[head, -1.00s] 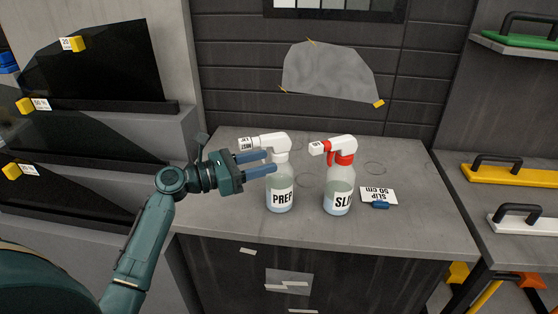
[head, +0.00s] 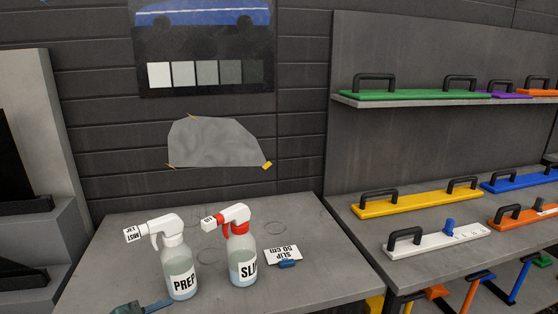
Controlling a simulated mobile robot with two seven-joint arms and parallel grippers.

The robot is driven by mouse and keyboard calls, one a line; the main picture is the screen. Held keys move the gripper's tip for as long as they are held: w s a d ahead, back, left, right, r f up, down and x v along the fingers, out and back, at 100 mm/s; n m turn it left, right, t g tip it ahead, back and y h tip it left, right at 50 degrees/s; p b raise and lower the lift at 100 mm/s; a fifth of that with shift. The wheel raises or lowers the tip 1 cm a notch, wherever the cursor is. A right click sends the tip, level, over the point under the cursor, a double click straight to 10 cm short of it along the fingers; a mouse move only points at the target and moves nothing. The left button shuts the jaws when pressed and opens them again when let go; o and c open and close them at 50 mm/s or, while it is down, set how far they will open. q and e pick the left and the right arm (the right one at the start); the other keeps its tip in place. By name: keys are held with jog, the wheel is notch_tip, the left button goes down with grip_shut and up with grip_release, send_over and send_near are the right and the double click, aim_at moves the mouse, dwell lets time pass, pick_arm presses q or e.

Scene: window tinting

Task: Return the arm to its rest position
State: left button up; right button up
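My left gripper (head: 155,304) shows only as a sliver at the bottom edge, in front of and left of the PREP bottle. Most of it is cut off by the frame, so I cannot tell if its fingers are apart. The PREP spray bottle (head: 178,268) with a white head stands upright on the grey bench (head: 335,272). The SLIP spray bottle (head: 242,262) with a red collar stands upright to its right. My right gripper is not in view.
A SLIP 50 CM card (head: 284,251) with a small blue item lies right of the bottles. A grey film piece (head: 215,143) is fixed to the wall. Shelves at the right hold handled tools, including a yellow one (head: 420,202) and a white one (head: 440,240).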

pick_arm(q)
jog(key=s+d+f+m+g+y, duration=0.2)
jog(key=s+d+f+m+y, duration=0.25)
jog(key=s+f+m, duration=0.7)
jog(key=s+d+f+m, duration=0.2)
jog(key=s+d+m, duration=0.3)
jog(key=s+m, duration=0.4)
jog(key=shift+s+d+f+m+t, duration=0.15)
jog(key=shift+d+f+m+t, duration=0.15)
jog(key=shift+m, duration=1.45)
jog(key=shift+o, duration=0.3)
jog(key=shift+a, duration=0.1)
